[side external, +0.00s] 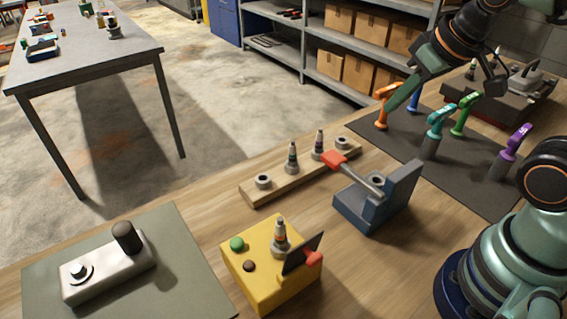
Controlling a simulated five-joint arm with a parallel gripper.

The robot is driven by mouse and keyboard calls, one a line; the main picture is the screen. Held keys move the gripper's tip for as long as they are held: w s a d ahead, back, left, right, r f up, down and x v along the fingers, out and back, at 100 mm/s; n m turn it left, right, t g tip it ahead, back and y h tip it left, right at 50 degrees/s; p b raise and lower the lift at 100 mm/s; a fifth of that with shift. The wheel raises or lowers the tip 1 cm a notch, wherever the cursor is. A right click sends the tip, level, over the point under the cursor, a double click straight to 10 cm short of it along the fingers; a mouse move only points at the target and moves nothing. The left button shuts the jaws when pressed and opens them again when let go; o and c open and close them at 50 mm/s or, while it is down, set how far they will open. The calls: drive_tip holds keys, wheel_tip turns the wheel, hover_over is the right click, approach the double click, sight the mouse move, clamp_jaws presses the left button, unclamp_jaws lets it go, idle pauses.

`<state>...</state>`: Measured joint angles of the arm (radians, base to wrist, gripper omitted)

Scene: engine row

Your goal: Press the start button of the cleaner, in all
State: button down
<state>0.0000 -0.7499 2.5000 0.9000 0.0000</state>
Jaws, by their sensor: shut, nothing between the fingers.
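The cleaner appears to be the yellow box (262,282) at the front middle of the bench. It has a green button (237,244) and a dark brown button (249,266) on its top left. A spark plug (280,240) stands upright in its top, beside a dark tilted flap (303,253) with a red tab. My gripper (390,108) is shut and empty at the upper right, far from the cleaner. Its tip overlaps the orange coil (381,108) in the picture; I cannot tell whether they touch.
A wooden rack (255,196) with spark plugs and metal sockets stands behind the cleaner. A blue-grey fixture (362,212) with a red-ended lever stands to its right. A white device (105,270) sits on a green mat at left. Several coloured coils stand on a dark mat (385,150).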

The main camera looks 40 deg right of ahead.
idle(0.9)
drive_tip(key=w+a+f+n+y, duration=0.1)
drive_tip(key=a+n, duration=0.4)
drive_tip(key=a, duration=0.5)
drive_tip(key=w+a+f+n+y, duration=0.1)
drive_tip(key=a+f+n+y, duration=0.2)
drive_tip(key=a+n, duration=0.3)
drive_tip(key=w+a+f+n+t+y, duration=0.1)
drive_tip(key=a+n, duration=0.5)
drive_tip(key=a, duration=0.8)
wheel_tip(320, 180, down, 2)
drive_tip(key=shift+w+f+y, duration=0.15)
drive_tip(key=shift+w+y, duration=0.3)
drive_tip(key=shift+y, duration=0.15)
drive_tip(key=shift+d, duration=0.1)
hover_over(244, 245)
drive_tip(key=shift+f, duration=4.4)
drive_tip(key=shift+f, duration=0.4)
